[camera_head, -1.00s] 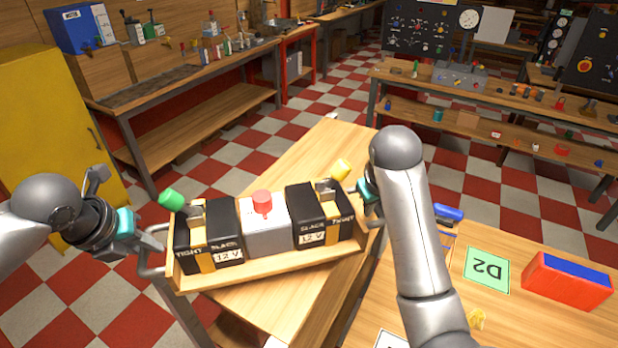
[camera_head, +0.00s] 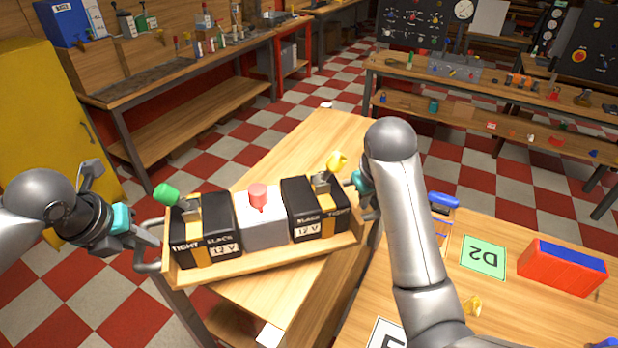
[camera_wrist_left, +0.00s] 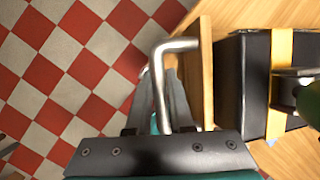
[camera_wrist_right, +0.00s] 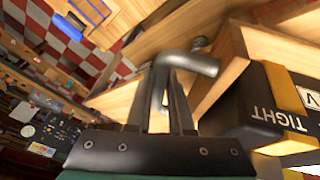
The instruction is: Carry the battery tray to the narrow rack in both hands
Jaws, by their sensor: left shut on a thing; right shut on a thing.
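The battery tray (camera_head: 262,265) is a wooden tray holding two black batteries with yellow straps, the left one (camera_head: 206,236) and the right one (camera_head: 314,212). A grey box (camera_head: 260,228) with a red knob sits between them. A green knob (camera_head: 166,194) and a yellow knob (camera_head: 337,161) stand at the ends. My left gripper (camera_head: 146,240) is shut on the tray's left metal handle (camera_wrist_left: 160,75). My right gripper (camera_wrist_right: 172,90) is shut on the right handle (camera_wrist_right: 160,80); in the head view my forearm partly hides it. The tray is held above a wooden table, slightly tilted in view. I cannot identify the narrow rack.
A wooden table top (camera_head: 320,150) lies under and behind the tray. A yellow cabinet (camera_head: 40,130) stands left; checkered floor lies between benches.

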